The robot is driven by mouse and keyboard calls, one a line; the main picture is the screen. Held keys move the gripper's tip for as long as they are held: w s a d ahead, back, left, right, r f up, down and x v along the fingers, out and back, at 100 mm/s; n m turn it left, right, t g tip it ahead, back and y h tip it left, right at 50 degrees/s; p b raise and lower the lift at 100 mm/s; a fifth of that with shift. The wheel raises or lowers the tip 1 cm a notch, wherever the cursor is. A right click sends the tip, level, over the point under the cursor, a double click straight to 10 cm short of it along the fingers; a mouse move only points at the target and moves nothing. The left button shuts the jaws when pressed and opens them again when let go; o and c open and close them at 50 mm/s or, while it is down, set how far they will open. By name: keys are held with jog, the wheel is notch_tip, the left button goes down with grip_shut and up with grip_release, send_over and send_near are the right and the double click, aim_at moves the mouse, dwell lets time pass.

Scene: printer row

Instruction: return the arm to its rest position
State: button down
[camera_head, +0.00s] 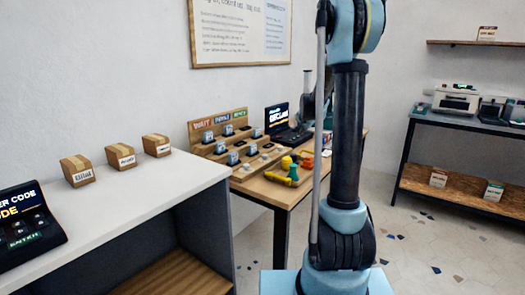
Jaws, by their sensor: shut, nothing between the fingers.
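My arm (348,135) stands upright in front of the camera, right of the picture's middle, with a light blue base joint, a dark column and a light blue joint at the top edge. Farther links show partly behind the column. My gripper (307,108) appears small and dark left of the column, in front of the laptop area, with nothing seen in it. It is shut. The fingertips are hard to make out, and the column hides part of the wrist.
A wooden table (262,190) behind my arm carries a rack of small blocks (222,140), a laptop (283,122) and yellow, green and red parts (290,170). A white counter (120,205) at left holds boxes and a keypad. A printer shelf (460,122) stands right. Floor between is clear.

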jog(key=s+a+n+g, duration=0.25)
jog(key=s+n, duration=0.25)
jog(key=s, duration=2.4)
jog(key=s+f+n+g, duration=0.1)
jog(key=s+f, duration=0.3)
jog(key=s, duration=0.5)
jog(key=s+f+n+g, duration=0.1)
jog(key=s+f, duration=0.3)
jog(key=s, duration=0.5)
jog(key=s+d+f+n+g, duration=0.1)
jog(key=s+f+n+g, duration=0.1)
jog(key=s, duration=0.7)
jog(key=shift+s+x, duration=0.2)
jog(key=shift+x, duration=0.65)
jog(key=shift+g, duration=0.25)
jog(key=shift+w+f, duration=0.25)
jog(key=shift+w, duration=0.15)
